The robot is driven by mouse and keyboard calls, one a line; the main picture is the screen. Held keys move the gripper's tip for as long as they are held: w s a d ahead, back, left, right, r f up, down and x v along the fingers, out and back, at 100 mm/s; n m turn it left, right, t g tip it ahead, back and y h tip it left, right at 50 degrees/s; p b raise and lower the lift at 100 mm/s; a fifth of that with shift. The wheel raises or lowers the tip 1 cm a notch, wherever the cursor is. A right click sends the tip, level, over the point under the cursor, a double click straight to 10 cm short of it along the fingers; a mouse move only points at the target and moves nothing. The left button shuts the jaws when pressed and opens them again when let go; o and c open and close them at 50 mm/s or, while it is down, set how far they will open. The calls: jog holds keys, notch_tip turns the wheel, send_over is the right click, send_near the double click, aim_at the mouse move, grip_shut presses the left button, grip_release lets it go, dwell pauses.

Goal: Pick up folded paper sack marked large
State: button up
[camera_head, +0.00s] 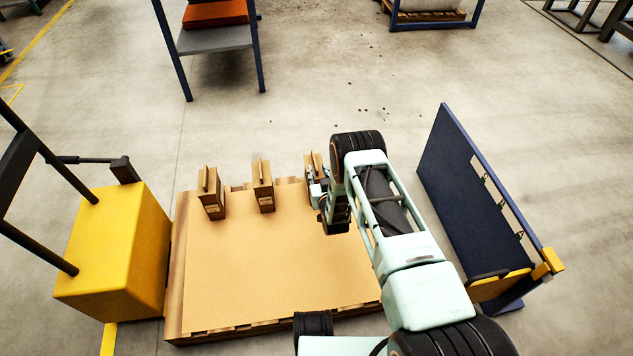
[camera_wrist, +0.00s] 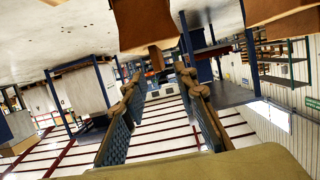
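Three brown folded paper sacks stand upright in a row along the far edge of a cardboard-topped pallet (camera_head: 270,275): a left sack (camera_head: 211,195), a middle sack (camera_head: 263,188) and a right sack (camera_head: 310,162). Their markings are too small to read, so I cannot tell which is large. My gripper (camera_head: 319,190) is beside the right sack and partly hides it; contact is unclear. In the wrist view my gripper (camera_wrist: 160,88) has its two fingers apart with nothing visible between them. That view looks upside down, and brown sack-like shapes (camera_wrist: 145,22) hang in at the top.
A yellow machine body (camera_head: 120,255) with dark bars stands left of the pallet. A dark blue panel (camera_head: 465,190) stands on the right. A blue-legged table (camera_head: 215,40) stands behind, with open floor between. A tan surface (camera_wrist: 235,165), unclear, fills the wrist view's bottom.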

aim_at(315, 161)
jog(key=b+x, duration=0.3)
jog(key=x, duration=0.4)
jog(key=shift+s+f, duration=0.1)
grip_shut()
dwell(0.5)
jog(key=shift+w+r, duration=0.25)
jog(key=shift+r, duration=0.1)
